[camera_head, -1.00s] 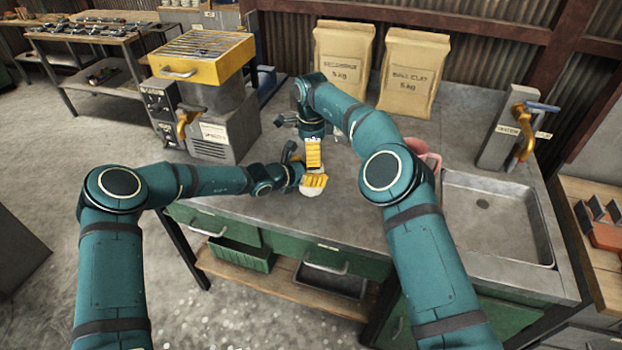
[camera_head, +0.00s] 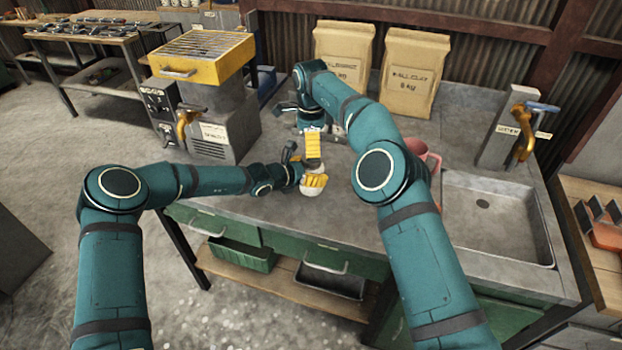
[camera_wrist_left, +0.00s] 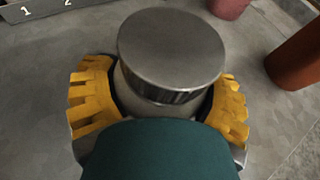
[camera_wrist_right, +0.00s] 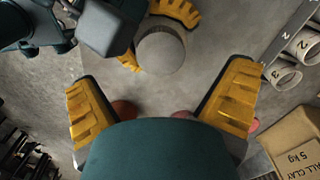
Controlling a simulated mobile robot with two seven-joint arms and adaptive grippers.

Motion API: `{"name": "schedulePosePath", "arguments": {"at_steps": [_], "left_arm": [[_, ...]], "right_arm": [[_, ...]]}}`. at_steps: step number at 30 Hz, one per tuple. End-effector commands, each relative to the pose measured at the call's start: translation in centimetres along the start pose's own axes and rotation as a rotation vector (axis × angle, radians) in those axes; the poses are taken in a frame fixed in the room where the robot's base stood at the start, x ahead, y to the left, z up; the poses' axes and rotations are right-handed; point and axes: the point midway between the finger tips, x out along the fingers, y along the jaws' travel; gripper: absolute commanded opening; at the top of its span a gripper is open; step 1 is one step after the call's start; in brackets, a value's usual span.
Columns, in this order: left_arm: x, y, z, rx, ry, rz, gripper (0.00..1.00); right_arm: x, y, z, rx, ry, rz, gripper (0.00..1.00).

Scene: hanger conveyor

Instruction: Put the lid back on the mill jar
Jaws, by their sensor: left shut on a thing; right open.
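The mill jar (camera_wrist_left: 145,105) is a pale cylinder in the left wrist view. A flat, round grey metal lid (camera_wrist_left: 171,45) sits level on its top. My left gripper (camera_head: 314,181) is shut around the jar's sides, with yellow fingers on both sides. In the head view the pale jar (camera_head: 310,193) is mostly hidden by those fingers. My right gripper (camera_head: 312,150) is open and empty, apart from the lid, above and behind it. The right wrist view shows the round lid top (camera_wrist_right: 161,53) beyond my spread right fingers (camera_wrist_right: 162,76).
A pink mug (camera_head: 424,156) stands behind my right arm, left of the sink (camera_head: 497,222). A red-brown cylinder (camera_wrist_left: 297,56) stands near the jar. Clay bags (camera_head: 413,74) stand at the back. A numbered rack (camera_wrist_right: 292,45) lies nearby. The bench left of the sink has bare room.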

Motion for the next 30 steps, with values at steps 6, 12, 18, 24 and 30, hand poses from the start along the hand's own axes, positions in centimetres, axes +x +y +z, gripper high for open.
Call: {"name": "schedulePosePath", "arguments": {"at_steps": [6,12,18,24,30], "left_arm": [[0.0,0.0,0.0,0.000,0.000,0.000,0.00],[0.0,0.0,0.0,0.000,0.000,0.001,0.00],[0.0,0.0,0.0,0.000,0.000,0.000,0.00],[0.0,0.0,0.0,0.000,0.000,0.000,0.00],[0.0,0.0,0.0,0.000,0.000,0.000,0.00]], "right_arm": [[3.7,0.1,-0.1,0.001,0.002,0.004,1.00],[2.6,-0.1,0.0,0.003,-0.003,-0.003,1.00],[-0.9,-0.1,0.0,0.004,-0.002,-0.002,1.00],[-3.1,-1.1,-0.7,0.037,0.028,-0.056,1.00],[-3.7,-4.3,-2.3,0.128,0.101,-0.232,1.00]]}}
